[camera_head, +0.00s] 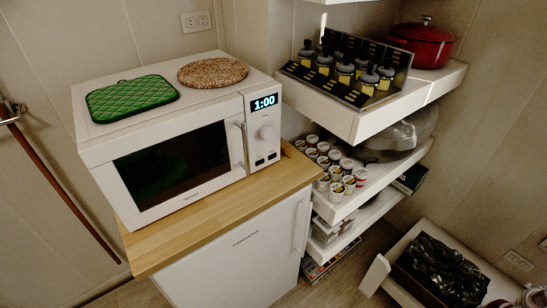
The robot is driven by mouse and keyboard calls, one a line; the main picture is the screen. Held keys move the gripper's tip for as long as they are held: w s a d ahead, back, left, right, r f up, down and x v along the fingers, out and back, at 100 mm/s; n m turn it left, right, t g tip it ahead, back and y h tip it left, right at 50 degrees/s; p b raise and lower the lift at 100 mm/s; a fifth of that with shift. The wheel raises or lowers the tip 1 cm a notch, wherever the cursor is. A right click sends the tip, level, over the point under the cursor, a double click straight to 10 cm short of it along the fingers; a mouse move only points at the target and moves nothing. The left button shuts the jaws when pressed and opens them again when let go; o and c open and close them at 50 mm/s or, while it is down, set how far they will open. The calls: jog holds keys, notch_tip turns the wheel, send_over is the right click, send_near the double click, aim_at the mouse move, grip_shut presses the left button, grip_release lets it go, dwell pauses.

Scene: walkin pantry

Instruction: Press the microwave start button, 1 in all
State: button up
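A white microwave (100,150) stands on a wooden counter, its door shut and its front turned toward the lower right. The right-hand control panel (252,175) has a lit display (264,103) reading 1:00 and a round white knob (266,132). Below the knob are two small dark buttons, a left one (259,162) and a right one (272,156). Their labels are too small to read, so I cannot tell which is start. My gripper is not in view, and nothing covers the panel.
A green pot holder (132,97) and a round woven mat (213,72) lie on the microwave. Shelves with bottles (345,68), cups (325,160) and a red pot (422,45) stand close on the right.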

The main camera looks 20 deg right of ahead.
grip_shut()
dwell(1.0)
